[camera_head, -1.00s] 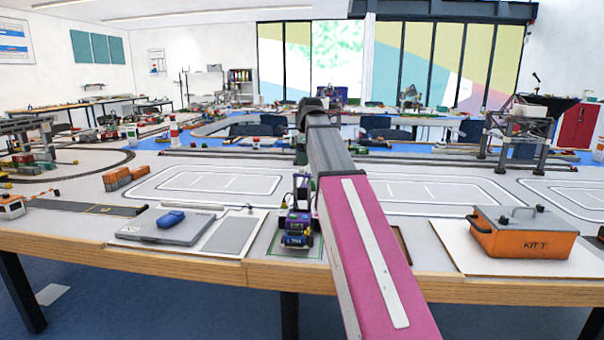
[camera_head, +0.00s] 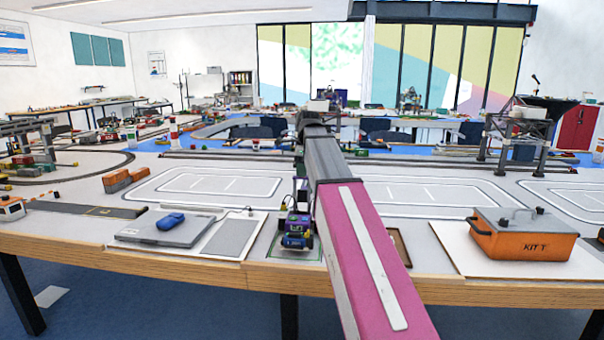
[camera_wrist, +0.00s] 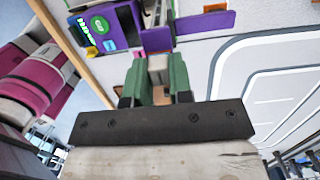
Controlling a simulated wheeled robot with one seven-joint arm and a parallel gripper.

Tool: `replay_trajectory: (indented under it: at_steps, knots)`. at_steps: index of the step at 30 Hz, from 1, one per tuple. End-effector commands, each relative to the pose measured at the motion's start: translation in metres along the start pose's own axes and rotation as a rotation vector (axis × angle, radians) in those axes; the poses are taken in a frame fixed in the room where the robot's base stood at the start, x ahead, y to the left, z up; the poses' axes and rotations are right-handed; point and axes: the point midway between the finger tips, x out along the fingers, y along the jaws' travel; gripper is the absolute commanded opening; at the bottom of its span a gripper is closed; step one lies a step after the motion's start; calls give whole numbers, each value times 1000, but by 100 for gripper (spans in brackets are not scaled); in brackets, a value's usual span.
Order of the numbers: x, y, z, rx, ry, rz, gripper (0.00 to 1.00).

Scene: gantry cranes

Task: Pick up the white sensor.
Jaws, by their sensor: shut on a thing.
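My gripper (camera_wrist: 157,88) shows in the wrist view as two green fingers with dark bases. They are closed on a small pale block between them, which appears to be the white sensor (camera_wrist: 158,67). Its lower part is hidden between the fingers. A purple and dark wheeled model (camera_wrist: 112,28) with a green-lit display lies just beyond and to the left of the fingers. In the head view, the same purple model (camera_head: 296,230) stands at the table's front edge, left of my pink arm. My arm hides the gripper and sensor there.
A grey case with a blue item (camera_head: 171,222) lies to the left on the table (camera_head: 200,262). An orange KIT T box (camera_head: 524,236) stands on a white board to the right.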

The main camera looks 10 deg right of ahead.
Motion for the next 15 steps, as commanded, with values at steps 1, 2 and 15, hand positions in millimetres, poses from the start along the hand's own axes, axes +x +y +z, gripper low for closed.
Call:
replay_trajectory:
  at_steps: [1, 2, 15]
  knots:
    - [-1, 0, 0, 0, 0, 0, 0]
    - [-2, 0, 0, 0, 0, 0, 0]
    - [-51, 12, 24, -4, -1, -2, 0]
